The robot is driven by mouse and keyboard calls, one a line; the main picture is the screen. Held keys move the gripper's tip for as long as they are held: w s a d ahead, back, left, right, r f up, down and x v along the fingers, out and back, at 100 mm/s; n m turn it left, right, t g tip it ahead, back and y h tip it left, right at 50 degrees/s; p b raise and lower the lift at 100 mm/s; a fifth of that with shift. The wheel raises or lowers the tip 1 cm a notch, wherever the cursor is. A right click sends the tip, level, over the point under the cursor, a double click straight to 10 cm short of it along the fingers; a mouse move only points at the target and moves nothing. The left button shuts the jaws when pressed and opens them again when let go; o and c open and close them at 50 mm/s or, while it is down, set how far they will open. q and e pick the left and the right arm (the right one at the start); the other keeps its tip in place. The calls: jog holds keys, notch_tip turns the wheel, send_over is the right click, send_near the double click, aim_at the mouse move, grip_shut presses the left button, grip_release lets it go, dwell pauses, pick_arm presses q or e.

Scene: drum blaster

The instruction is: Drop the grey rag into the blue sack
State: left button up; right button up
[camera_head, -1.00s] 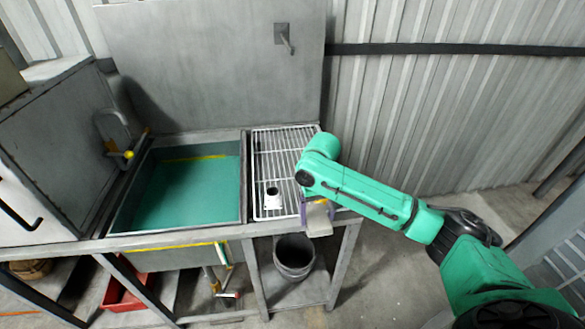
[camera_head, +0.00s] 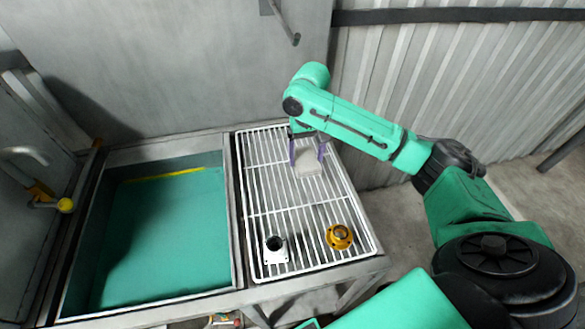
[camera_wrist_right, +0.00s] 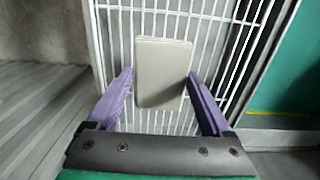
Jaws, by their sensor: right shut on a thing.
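The grey rag (camera_head: 309,164) shows as a pale grey, flat, folded piece with rounded corners. My right gripper (camera_head: 308,153) has purple fingers and is shut on it, over the back right part of a white wire rack. The rag (camera_wrist_right: 162,72) also shows between the purple fingers of my right gripper (camera_wrist_right: 160,100) in the right wrist view, with the rack's bars beyond it. I cannot tell how high it is above the bars. No blue sack shows in these views. My left gripper is out of view.
The white wire rack (camera_head: 262,189) carries a small white fitting (camera_head: 275,250) and an orange round part (camera_head: 339,237) near its front edge. A green-bottomed sink (camera_head: 160,240) lies to the left, with a yellow-knobbed tap beside it. Metal walls stand behind and right.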

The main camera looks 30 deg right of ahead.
jog(key=p, duration=0.1)
send_over(306, 188)
jog(key=f, duration=0.5)
jog(key=shift+s+a+f, duration=0.1)
jog(key=shift+s+f, duration=0.25)
jog(key=shift+s, duration=0.05)
jog(key=f, duration=0.1)
jog(key=w+f, duration=0.1)
jog(key=shift+f, duration=0.4)
jog(key=shift+s, duration=0.1)
jog(key=o, duration=1)
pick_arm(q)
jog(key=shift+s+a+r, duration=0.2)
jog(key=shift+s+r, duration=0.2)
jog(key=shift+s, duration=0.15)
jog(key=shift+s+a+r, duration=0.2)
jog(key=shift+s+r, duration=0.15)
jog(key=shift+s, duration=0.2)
